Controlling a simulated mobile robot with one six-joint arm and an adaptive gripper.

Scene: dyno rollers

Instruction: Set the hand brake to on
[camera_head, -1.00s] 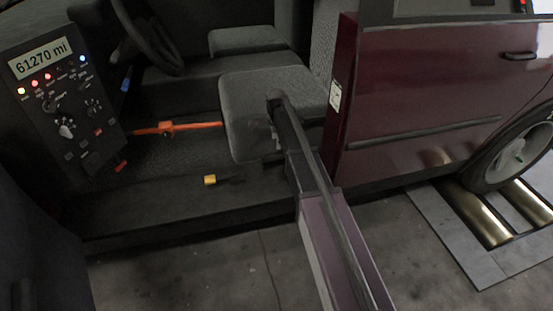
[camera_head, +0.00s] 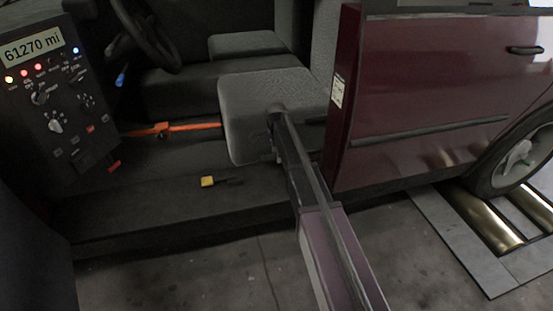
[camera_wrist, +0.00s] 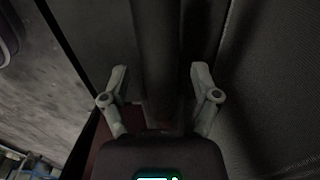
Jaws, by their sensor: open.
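An orange bar (camera_head: 195,127) with a thicker part near its left end lies low across the cabin floor, and its right end meets the seat. A yellow block (camera_head: 207,181) with a short dark piece beside it sits on the sill. I cannot tell which of these, if either, is the hand brake. In the wrist view my gripper (camera_wrist: 160,80) is open, its two grey fingers apart, with a dark upright bar seen between them. I cannot tell whether they touch it. My gripper does not show clearly in the head view.
A control panel (camera_head: 60,95) reading 61270 mi stands left of the footwell. The front seat (camera_head: 265,95) and steering wheel (camera_head: 145,35) are behind. A maroon door panel (camera_head: 430,100) is on the right, above rollers (camera_head: 485,220). Bare concrete floor (camera_head: 180,275) lies in front.

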